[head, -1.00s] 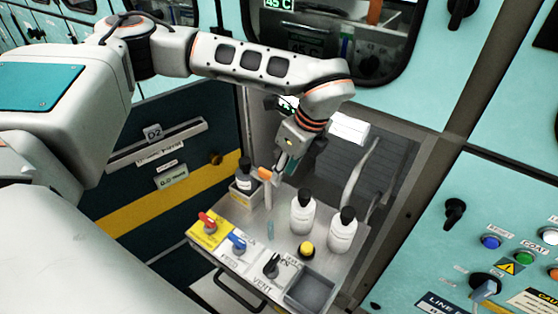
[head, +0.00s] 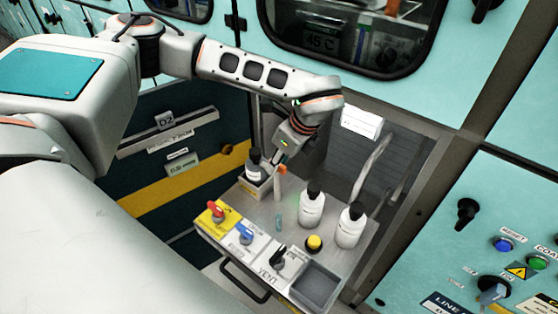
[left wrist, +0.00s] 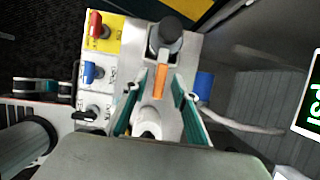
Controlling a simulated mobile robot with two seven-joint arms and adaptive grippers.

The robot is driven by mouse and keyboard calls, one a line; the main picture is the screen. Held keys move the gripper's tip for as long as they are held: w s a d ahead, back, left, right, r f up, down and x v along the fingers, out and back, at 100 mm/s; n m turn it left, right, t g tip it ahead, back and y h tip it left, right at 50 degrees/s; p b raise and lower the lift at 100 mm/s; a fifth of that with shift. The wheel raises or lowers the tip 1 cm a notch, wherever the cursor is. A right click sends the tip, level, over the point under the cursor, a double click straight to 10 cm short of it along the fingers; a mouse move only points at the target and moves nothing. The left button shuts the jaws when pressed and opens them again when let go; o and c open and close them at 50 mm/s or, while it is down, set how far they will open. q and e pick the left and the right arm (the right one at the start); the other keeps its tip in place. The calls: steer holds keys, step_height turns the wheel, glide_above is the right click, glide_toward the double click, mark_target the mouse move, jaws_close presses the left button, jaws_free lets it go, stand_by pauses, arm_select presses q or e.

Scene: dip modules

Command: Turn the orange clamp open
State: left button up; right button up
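The orange clamp (head: 283,169) stands at the back of the bench panel in the head view. In the left wrist view its orange bar (left wrist: 159,82) points along the gap between my fingers, just below a black-capped bottle. My left gripper (head: 280,157) is above and beside the clamp in the head view. In the left wrist view the two teal fingers (left wrist: 160,100) are apart, one on each side of the orange bar, with visible gaps. Whether they touch the clamp lower down is hidden. My right gripper is not in view.
Two white bottles (head: 312,210) (head: 349,226) stand to the right. Red (head: 216,209), blue (head: 246,234) and black (head: 279,256) knobs line the front, beside a yellow button (head: 314,243) and grey tray (head: 318,285).

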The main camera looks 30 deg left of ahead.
arm_select(q)
jaws_close()
